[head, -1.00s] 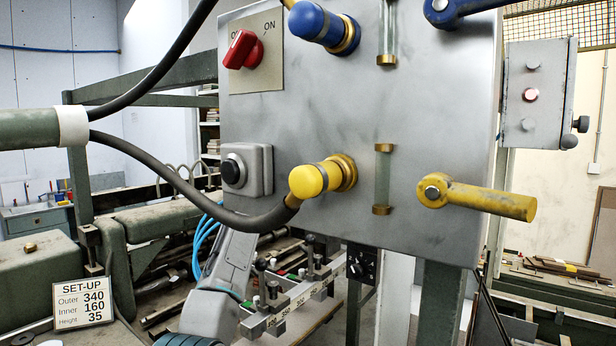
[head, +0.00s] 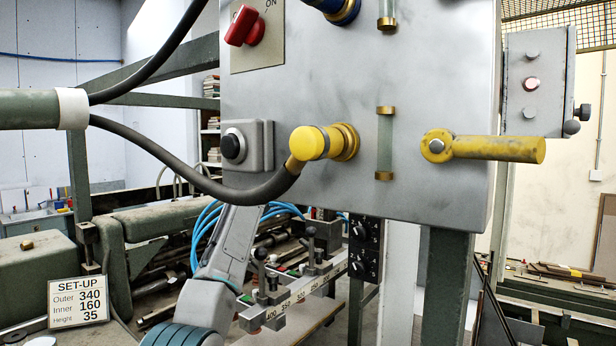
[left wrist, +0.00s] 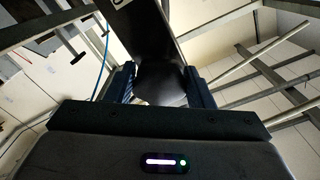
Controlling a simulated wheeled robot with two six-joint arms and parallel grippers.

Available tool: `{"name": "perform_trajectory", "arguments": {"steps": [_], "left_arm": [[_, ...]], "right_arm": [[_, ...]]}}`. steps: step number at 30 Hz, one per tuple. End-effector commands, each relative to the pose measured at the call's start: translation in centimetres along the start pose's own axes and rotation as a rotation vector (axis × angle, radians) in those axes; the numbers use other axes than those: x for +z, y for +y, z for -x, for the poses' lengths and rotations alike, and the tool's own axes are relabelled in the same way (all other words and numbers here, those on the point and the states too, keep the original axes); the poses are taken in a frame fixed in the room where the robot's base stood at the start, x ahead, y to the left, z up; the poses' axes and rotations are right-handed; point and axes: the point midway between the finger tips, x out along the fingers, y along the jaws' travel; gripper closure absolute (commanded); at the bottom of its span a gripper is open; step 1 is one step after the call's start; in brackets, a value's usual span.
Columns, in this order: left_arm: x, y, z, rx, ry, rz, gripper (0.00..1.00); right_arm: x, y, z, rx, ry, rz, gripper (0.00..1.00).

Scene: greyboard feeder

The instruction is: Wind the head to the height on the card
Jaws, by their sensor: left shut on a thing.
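The set-up card (head: 79,300) stands at the lower left and reads Outer 340, Inner 160, Height 35. In the left wrist view my left gripper (left wrist: 160,76) has its two blue fingers on either side of a dark, rounded grip (left wrist: 161,88), and is shut on it. A broad grey piece (left wrist: 150,30) runs upward beyond the grip. In the head view my left arm rises from the bottom and passes behind the panel, so its gripper is hidden. I cannot make out a height reading. My right gripper is out of view.
A grey panel (head: 290,90) fills the middle, with a red switch (head: 241,25), yellow hose fitting (head: 318,143) and yellow lever (head: 490,149). Below it is a numbered scale bar (head: 292,302) with clamps. Dark hoses hang at left. A button box (head: 534,83) is at right.

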Motion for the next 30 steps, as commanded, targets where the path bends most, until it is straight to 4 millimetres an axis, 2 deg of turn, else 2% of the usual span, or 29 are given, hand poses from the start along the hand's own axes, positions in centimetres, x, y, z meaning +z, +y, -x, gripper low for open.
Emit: {"name": "perform_trajectory", "arguments": {"steps": [15, 21, 30], "left_arm": [[-0.03, -0.15, 0.00, 0.000, 0.000, -0.461, 0.75], [-0.03, -0.18, -0.01, 0.000, 0.000, -0.583, 0.75], [-0.02, -0.19, -0.02, 0.001, 0.000, -0.676, 0.75]], "right_arm": [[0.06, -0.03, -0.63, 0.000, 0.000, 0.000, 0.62], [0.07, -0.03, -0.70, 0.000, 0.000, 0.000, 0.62], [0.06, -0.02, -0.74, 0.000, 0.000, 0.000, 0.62]]}}
